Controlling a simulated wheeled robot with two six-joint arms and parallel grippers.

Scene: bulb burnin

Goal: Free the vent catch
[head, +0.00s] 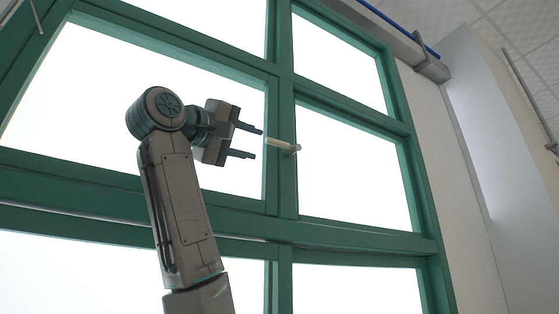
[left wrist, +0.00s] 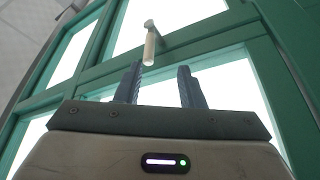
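The vent catch (head: 282,144) is a short pale bar fixed to the green window post. In the head view it points left from its mount. In the left wrist view the catch (left wrist: 149,46) shows beyond the fingertips, a little nearer the left finger. My left gripper (head: 258,143) is raised in front of the window, just left of the catch. Its two fingers are spread and empty, one above and one below the level of the catch. The left gripper (left wrist: 160,72) also looks open in the left wrist view. My right gripper is in neither view.
The green window frame (head: 285,95) has several bright panes around the catch. A wall (head: 425,110) and a pale column (head: 490,130) stand to the right. A blue line (head: 400,28) runs along the top right.

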